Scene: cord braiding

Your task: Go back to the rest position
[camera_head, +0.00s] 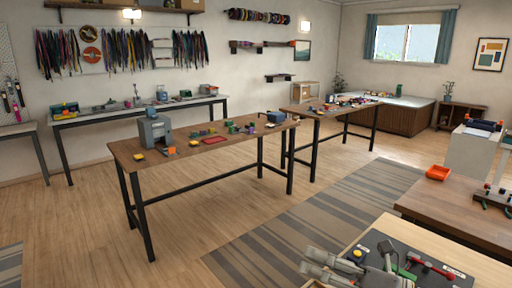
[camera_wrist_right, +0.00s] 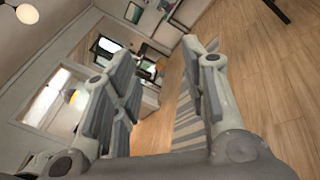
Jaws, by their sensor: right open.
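My right gripper (camera_head: 309,261) shows at the bottom edge of the head view, beside the front corner of the near workbench (camera_head: 455,257). Its two grey fingers point left and are spread apart. In the right wrist view the open gripper (camera_wrist_right: 158,52) has nothing between its fingers, only the distant room, seen tilted, with the wood floor (camera_wrist_right: 270,100) to the right. My left gripper is in neither view.
A dark mat (camera_head: 375,243) with small tools lies on the near workbench. A long wooden table (camera_head: 185,165) stands mid-room. Open floor (camera_head: 200,235) and a striped rug (camera_head: 300,232) lie between.

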